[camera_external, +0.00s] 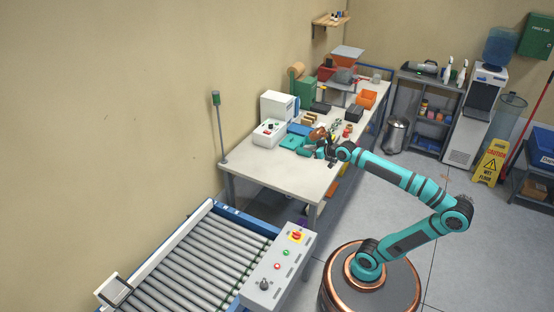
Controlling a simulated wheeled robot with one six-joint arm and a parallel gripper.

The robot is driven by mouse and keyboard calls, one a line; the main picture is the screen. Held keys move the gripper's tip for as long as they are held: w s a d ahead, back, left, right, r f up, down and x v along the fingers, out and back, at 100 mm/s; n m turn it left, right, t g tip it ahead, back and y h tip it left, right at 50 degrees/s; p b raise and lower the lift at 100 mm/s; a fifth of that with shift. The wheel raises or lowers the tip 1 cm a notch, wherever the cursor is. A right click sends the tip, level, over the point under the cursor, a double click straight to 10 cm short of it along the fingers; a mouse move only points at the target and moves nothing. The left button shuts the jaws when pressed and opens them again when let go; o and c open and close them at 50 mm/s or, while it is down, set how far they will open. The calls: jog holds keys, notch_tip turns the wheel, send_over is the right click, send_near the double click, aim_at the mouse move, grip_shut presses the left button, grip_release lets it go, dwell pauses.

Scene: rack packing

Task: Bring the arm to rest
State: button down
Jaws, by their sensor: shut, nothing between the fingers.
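My arm reaches from its round base up and left to the workbench (265,176). My gripper (314,147) is at the arm's far end, over the right part of the bench top, near several small items. It is small in this view. It is shut with nothing held. Whether it touches the bench or the items beside it, I cannot tell.
A roller conveyor (200,265) with a control box (278,270) stands at the front left. A white machine (278,106), teal trays (294,141) and an orange bin (368,99) are on the bench. A yellow wet-floor sign (490,162) stands right; the floor between is clear.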

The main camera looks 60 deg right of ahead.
jog(key=s+a+f+t, duration=0.1)
jog(key=s+a+f, duration=0.1)
jog(key=s, duration=0.4)
jog(key=s+a+f+t+y, duration=0.1)
jog(key=s+a+f+t, duration=0.1)
jog(key=s, duration=0.5)
jog(key=shift+a+f+y, duration=0.3)
jog(key=shift+a+f, duration=0.45)
jog(key=shift+f, duration=0.05)
